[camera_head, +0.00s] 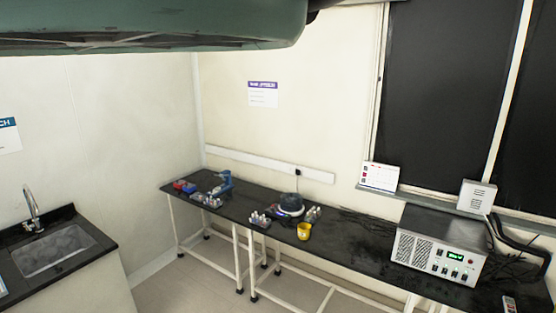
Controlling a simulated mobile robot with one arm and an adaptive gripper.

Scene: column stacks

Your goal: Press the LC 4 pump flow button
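A grey box-shaped instrument (436,250) stands on the right part of the black bench. Its front panel has a lit green display (455,256), a vent grille at its left and several small knobs or buttons (451,270) below the display. The lettering is too small to read, so I cannot tell whether this is the LC 4 pump or which control is the flow button. My gripper is not in view.
The long black bench (345,237) runs along the back wall. It holds a blue device (223,184), a dark round device (290,203), vial racks and a yellow cup (304,231). Cables lie right of the instrument. A sink (55,250) is at left. Some floor (190,280) is clear.

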